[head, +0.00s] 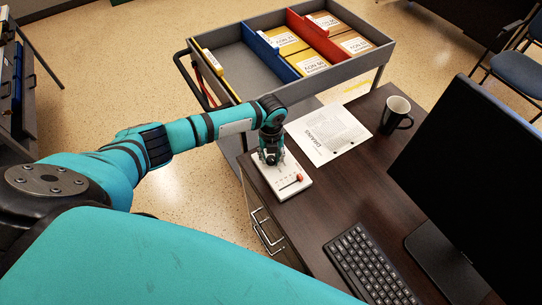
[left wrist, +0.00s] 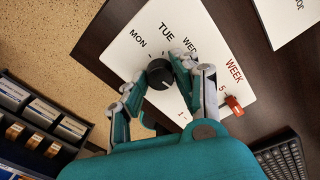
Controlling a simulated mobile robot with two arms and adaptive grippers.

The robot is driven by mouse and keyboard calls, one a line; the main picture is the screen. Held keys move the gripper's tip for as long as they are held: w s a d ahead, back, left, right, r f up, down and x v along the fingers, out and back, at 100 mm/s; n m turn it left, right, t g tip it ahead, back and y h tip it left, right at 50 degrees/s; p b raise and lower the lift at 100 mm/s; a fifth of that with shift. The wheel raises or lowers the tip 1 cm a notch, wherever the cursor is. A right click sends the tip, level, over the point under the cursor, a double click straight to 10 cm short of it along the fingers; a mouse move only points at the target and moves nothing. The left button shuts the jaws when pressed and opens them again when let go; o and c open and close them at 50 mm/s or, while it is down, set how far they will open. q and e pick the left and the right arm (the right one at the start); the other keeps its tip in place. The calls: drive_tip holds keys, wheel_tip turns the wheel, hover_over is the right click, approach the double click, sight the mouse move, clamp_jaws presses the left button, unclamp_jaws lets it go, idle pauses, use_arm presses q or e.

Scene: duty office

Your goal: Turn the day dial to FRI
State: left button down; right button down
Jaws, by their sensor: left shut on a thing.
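The white calendar board (head: 292,183) lies on the dark desk near its left edge. My left gripper (head: 271,158) reaches down over it from above and hides the dial in the head view. In the left wrist view, the black round day dial (left wrist: 160,72) sits between the two fingers of my left gripper (left wrist: 159,82), which is shut on it. MON, TUE and part of WED are printed around the dial; FRI is not visible. I cannot tell which day the dial points to. My right gripper is not in view.
A red slider (left wrist: 234,105) sits beside the WEEK print on the board. A printed sheet (head: 328,132), a black mug (head: 397,114), a keyboard (head: 370,266) and a monitor (head: 470,175) are on the desk. A grey cart (head: 240,60) with folders stands behind.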

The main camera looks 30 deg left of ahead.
sight(271, 159)
use_arm(q)
drive_tip(key=c, duration=1)
unclamp_jaws()
drive_tip(key=shift+r, duration=0.1)
wheel_tip(271, 159, up, 12)
